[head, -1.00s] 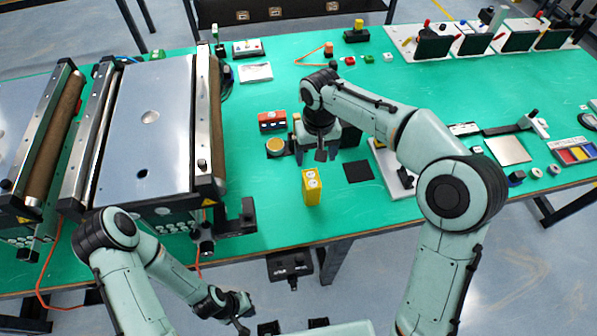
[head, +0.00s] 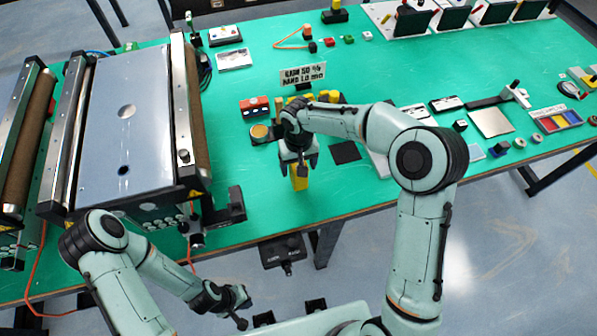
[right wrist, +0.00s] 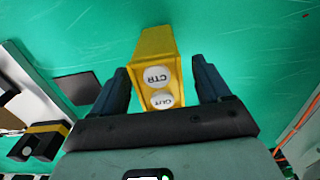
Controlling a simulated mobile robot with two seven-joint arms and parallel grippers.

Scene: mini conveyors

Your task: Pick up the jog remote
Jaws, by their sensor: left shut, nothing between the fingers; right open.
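The jog remote is a yellow box (head: 299,184) with two round white labelled buttons. It stands on the green table near its front edge, partly hidden by my right gripper (head: 298,168) in the head view. In the right wrist view the remote (right wrist: 155,60) lies between the two dark fingers of my right gripper (right wrist: 162,85). They are open, with a gap on each side of the remote. My left gripper (head: 242,308) is shut and empty, low in front of the table, away from the remote.
A red box (head: 254,106) and a round yellow-topped button (head: 260,132) stand left of my right gripper. A dark square pad (head: 345,152) lies to its right. A conveyor (head: 125,120) fills the table's left. The table in front of the remote is clear.

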